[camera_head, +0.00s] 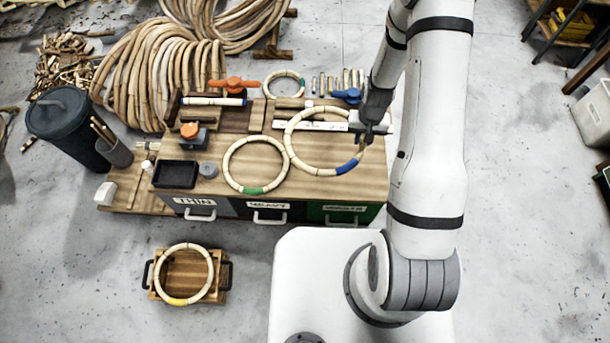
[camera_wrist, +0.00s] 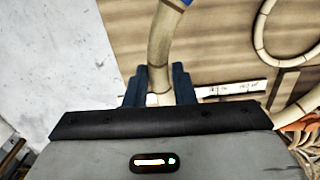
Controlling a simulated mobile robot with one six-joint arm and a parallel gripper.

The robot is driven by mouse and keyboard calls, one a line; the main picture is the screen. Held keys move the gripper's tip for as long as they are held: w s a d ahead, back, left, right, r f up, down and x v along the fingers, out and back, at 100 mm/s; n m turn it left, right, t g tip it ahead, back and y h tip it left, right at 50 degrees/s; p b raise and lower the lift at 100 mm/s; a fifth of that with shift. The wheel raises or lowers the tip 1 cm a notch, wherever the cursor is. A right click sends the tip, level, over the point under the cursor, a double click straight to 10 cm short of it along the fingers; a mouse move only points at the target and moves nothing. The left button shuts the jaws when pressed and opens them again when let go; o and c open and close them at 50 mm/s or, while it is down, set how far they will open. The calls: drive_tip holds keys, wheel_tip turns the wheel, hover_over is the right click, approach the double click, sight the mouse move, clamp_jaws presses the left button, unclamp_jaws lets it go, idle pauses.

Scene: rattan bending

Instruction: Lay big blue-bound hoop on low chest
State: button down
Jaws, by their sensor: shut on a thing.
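The big blue-bound hoop (camera_head: 347,167) is pale rattan with a blue binding at its lower right. My gripper (camera_head: 369,133) is shut on the hoop's right side, above the right part of the wooden worktop (camera_head: 340,190). In the wrist view the hoop's rod (camera_wrist: 160,48) runs up from between my gripper's dark fingers (camera_wrist: 158,90), with blue at the top edge. I cannot tell whether the hoop touches the top. Labelled drawers (camera_head: 268,214) face the front under the worktop. I cannot tell which piece here is the low chest.
A green-bound hoop (camera_head: 255,190) lies left of the blue-bound one. A smaller hoop (camera_head: 284,73), an orange clamp (camera_head: 233,83) and a blue clamp (camera_head: 347,96) are behind. A yellow-bound hoop (camera_head: 178,301) lies on a small handled wooden box (camera_head: 219,293) on the floor.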

drive_tip(key=m+b, duration=0.2)
drive_tip(key=b, duration=2.1)
hover_over(371, 177)
drive_tip(key=a, duration=0.1)
wheel_tip(371, 177, down, 12)
drive_tip(key=d+f+b, duration=0.1)
drive_tip(key=b, duration=0.3)
drive_tip(key=shift+f, duration=0.2)
drive_tip(key=shift+s, duration=0.1)
wheel_tip(371, 177, down, 10)
drive_tip(key=b, duration=0.4)
drive_tip(key=shift+f, duration=0.1)
